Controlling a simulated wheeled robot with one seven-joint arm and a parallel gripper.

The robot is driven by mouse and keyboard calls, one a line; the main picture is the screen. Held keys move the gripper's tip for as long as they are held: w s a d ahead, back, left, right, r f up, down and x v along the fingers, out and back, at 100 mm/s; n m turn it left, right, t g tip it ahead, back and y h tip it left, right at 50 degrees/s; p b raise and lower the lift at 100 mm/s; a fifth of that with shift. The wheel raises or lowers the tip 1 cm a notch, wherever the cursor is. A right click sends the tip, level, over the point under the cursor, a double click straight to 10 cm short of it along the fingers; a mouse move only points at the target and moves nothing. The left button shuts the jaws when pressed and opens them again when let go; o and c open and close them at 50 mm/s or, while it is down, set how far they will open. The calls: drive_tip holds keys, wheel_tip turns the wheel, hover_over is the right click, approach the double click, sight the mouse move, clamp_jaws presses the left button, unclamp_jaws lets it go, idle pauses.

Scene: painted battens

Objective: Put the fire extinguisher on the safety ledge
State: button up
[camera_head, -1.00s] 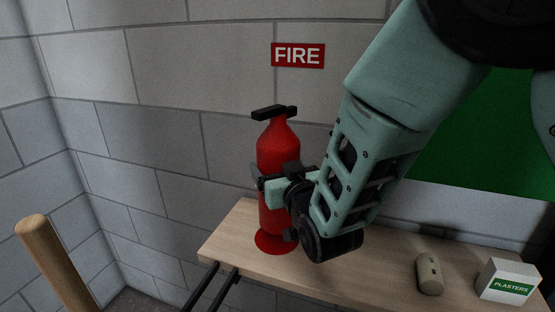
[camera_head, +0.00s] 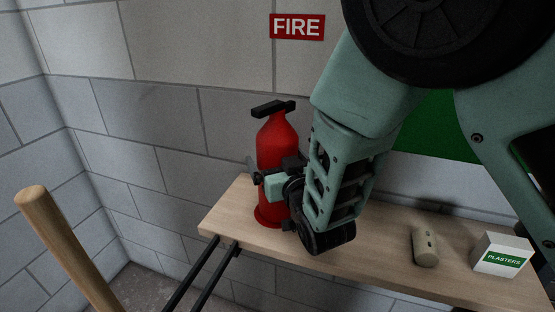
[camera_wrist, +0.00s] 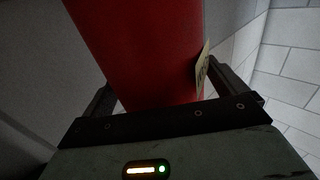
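The red fire extinguisher (camera_head: 272,145), with a black handle on top, stands upright at the left part of the wooden ledge (camera_head: 340,257). Its flared base appears to meet the ledge top; I cannot tell for sure whether it bears on it. My gripper (camera_head: 268,180) is shut around the middle of the extinguisher's body, coming from the right. In the wrist view, the red body (camera_wrist: 140,50) fills the space between my two fingers, with a pale tag at its right side. My wrist hides part of the extinguisher's lower right side.
A red FIRE sign (camera_head: 297,27) is on the block wall above. A beige object (camera_head: 425,246) and a white PLASTERS box (camera_head: 502,254) are on the ledge at the right. A wooden pole (camera_head: 65,250) stands at the left. Black brackets (camera_head: 205,275) show below the ledge.

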drive_tip(key=shift+r, duration=0.1)
drive_tip(key=shift+r, duration=0.2)
drive_tip(key=p+v, duration=0.4)
drive_tip(key=v, duration=0.8)
drive_tip(key=shift+p, duration=0.4)
drive_tip(key=shift+f, duration=0.1)
